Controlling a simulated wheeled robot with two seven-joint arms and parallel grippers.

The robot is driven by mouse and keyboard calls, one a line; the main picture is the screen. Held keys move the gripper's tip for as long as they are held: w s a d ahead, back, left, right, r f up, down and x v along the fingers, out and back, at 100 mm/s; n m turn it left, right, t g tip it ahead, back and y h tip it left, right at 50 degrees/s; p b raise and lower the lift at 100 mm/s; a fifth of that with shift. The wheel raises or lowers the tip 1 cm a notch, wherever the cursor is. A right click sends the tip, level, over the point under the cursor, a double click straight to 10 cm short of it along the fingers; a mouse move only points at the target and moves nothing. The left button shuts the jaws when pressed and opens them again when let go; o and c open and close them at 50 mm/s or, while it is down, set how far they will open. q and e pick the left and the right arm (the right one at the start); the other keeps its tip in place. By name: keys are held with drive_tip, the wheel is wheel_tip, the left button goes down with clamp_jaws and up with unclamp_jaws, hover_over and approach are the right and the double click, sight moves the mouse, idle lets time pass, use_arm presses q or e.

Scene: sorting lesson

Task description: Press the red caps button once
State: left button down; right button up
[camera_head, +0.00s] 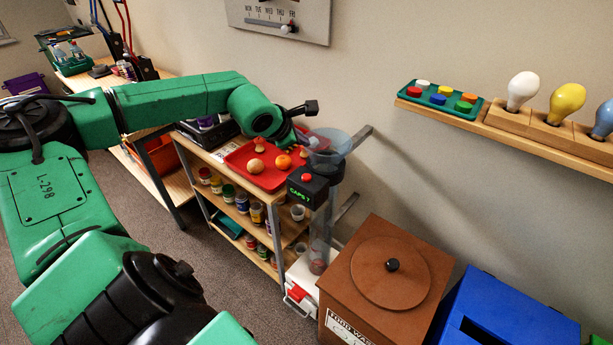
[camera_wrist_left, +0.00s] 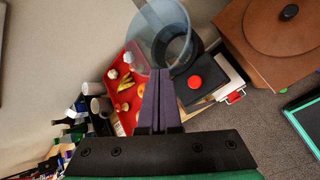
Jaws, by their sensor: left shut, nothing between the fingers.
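The red caps button (camera_head: 307,177) sits on top of a small black box (camera_head: 308,190) with a green display reading CAPS and a digit. The box is beside a clear tube with a funnel mouth (camera_head: 329,143). In the left wrist view the red button (camera_wrist_left: 195,82) lies just right of my fingertips, with the clear funnel (camera_wrist_left: 165,30) above them. My left gripper (camera_head: 303,137) is near the funnel, above and behind the button in the head view. Its purple fingers (camera_wrist_left: 160,74) are shut and empty, apart from the button in the picture. My right gripper is not in view.
A red tray (camera_head: 240,176) with food pieces tops a shelf of jars. A brown food waste bin (camera_head: 385,285) and a blue bin (camera_head: 510,315) stand right of the tube. A wall shelf (camera_head: 510,127) holds coloured caps and bulbs.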

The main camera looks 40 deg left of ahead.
use_arm(q)
drive_tip(key=b, duration=0.5)
hover_over(303, 179)
wheel_tip(303, 179, down, 8)
drive_tip(key=shift+f+b, duration=0.3)
drive_tip(key=shift+f, duration=0.05)
drive_tip(key=shift+f, duration=0.1)
idle(1.4)
drive_tip(key=shift+f+b, duration=0.3)
drive_tip(key=shift+b, duration=0.45)
drive_tip(key=shift+f+b, duration=0.5)
drive_tip(key=shift+b, duration=0.15)
idle(0.3)
drive_tip(key=shift+r, duration=0.1)
drive_tip(key=shift+r+p, duration=0.4)
drive_tip(key=shift+r, duration=0.4)
